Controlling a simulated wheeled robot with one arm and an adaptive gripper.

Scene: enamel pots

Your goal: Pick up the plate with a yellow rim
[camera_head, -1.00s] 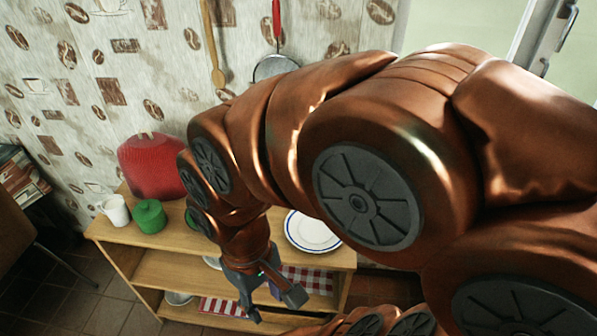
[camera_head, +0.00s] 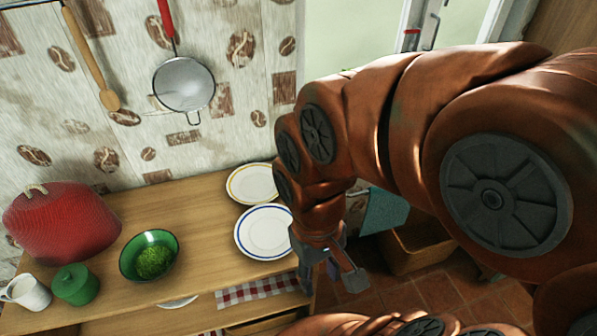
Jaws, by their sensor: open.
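The plate with a yellow rim (camera_head: 252,183) lies on the wooden shelf top, near the wall at its right end. A plate with a blue rim (camera_head: 264,232) lies just in front of it, and the two look very close together. My gripper (camera_head: 331,282) points down beyond the right front edge of the shelf, to the right of and nearer than both plates. It is open, and I see nothing between its fingers. My arm covers part of the shelf's right edge.
A green bowl with green contents (camera_head: 150,257), a green lidded pot (camera_head: 75,285), a white mug (camera_head: 25,293) and a red cover (camera_head: 62,222) stand on the left. A strainer (camera_head: 183,85) and wooden spoon (camera_head: 92,60) hang above. The wood between bowl and plates is clear.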

